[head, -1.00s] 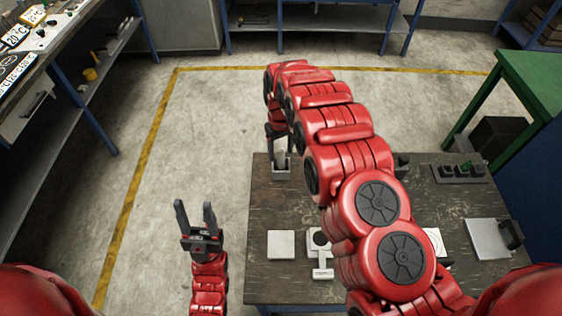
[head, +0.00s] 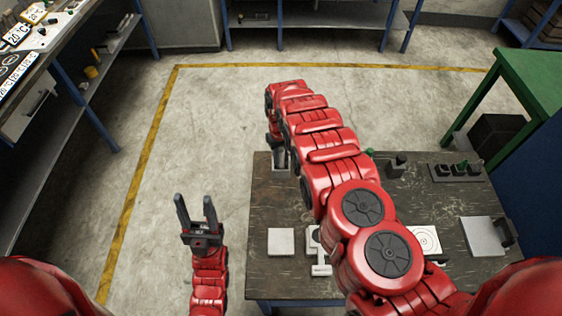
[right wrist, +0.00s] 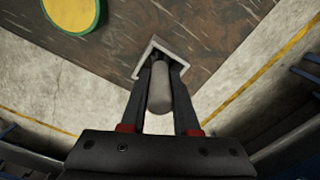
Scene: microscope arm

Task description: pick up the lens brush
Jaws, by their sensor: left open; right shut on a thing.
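The lens brush (right wrist: 160,88) shows in the right wrist view as a grey rounded handle standing up in a square grey holder (right wrist: 141,68). Its lower end is hidden. My right gripper (right wrist: 166,68) has its black fingers on both sides of the handle and is shut on it, low in the holder's opening. In the head view my right gripper (head: 278,147) is over the holder (head: 281,171) at the table's far left corner, where the brush is hard to make out. My left gripper (head: 196,208) is open and empty, left of the table over the floor.
The dark table (head: 262,204) bears a white square plate (head: 281,241), a white device (head: 320,268) partly hidden by my right arm, a grey plate (head: 484,237) and a dark rack (head: 457,171). A green-rimmed yellow disc (right wrist: 72,12) shows in the right wrist view.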

